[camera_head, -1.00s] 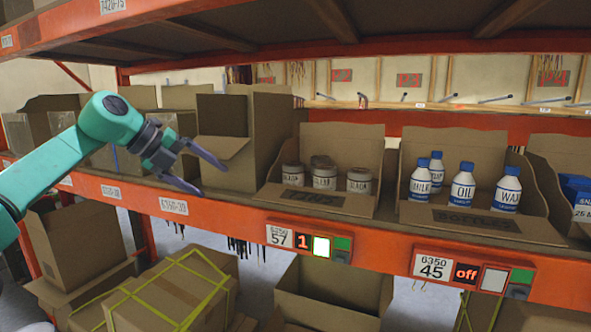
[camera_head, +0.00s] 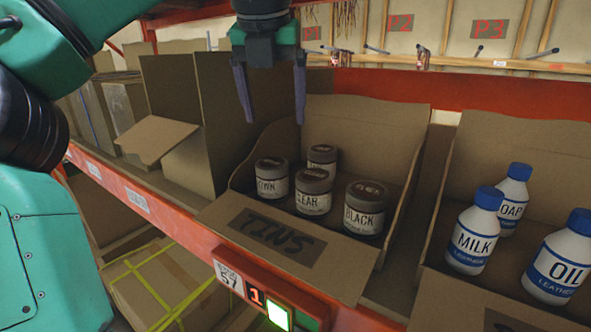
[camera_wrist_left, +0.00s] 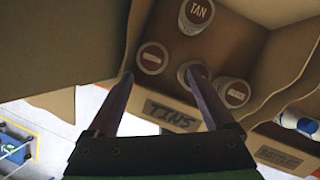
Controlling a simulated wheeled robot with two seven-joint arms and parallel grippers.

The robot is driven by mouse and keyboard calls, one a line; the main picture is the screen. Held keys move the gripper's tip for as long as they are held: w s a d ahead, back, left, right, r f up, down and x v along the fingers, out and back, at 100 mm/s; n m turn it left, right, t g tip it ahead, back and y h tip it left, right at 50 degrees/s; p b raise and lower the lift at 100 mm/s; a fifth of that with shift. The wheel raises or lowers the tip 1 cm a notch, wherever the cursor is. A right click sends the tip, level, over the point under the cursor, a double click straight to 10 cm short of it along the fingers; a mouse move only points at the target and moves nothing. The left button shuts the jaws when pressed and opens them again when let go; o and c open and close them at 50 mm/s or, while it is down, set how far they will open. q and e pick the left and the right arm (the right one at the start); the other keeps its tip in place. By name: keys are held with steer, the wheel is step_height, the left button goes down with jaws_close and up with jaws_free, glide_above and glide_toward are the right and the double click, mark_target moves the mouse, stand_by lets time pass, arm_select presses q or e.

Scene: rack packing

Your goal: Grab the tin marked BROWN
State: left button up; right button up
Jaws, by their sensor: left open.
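The tin at the left of the cardboard bin, its label partly turned away and reading "OWN" (camera_head: 272,182), stands upright with a brown lid. In the left wrist view its lid (camera_wrist_left: 152,57) shows between the fingertips. Beside it stand the CLEAR tin (camera_head: 313,196) and the BLACK tin (camera_head: 364,212); another tin (camera_head: 322,157) is behind, its lid reading TAN (camera_wrist_left: 198,11) in the wrist view. My left gripper (camera_head: 274,118) is open and empty, pointing down above and apart from the left tin. My right gripper is out of view.
The TINS bin (camera_head: 350,275) has a low front lip and higher sides. A taller open carton (camera_head: 170,85) stands close on its left. A bin with white bottles (camera_head: 473,232) is on its right. The orange shelf edge (camera_head: 195,238) runs along the front.

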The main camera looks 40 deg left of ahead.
mark_target(272, 164)
arm_select(q)
steer(key=f, duration=0.2)
steer(key=a+f+p, duration=0.1)
steer(key=f, duration=0.1)
steer(key=s+a+f, duration=0.1)
steer(key=f, duration=0.1)
steer(key=shift+a+f, duration=0.1)
steer(key=shift+a, duration=0.05)
steer(key=w+f+p, duration=0.2)
steer(key=f, duration=0.1)
steer(key=w+f+p, duration=0.1)
steer(key=f, duration=0.1)
steer(key=shift+w+a, duration=0.1)
steer(key=shift+a, duration=0.3)
steer(key=shift+a+f, duration=0.1)
steer(key=shift+f, duration=0.15)
steer(key=shift+s, duration=0.3)
steer(key=shift+c, duration=1.3)
steer(key=c, duration=0.6)
steer(key=shift+w, duration=0.1)
steer(key=shift+c, duration=1.3)
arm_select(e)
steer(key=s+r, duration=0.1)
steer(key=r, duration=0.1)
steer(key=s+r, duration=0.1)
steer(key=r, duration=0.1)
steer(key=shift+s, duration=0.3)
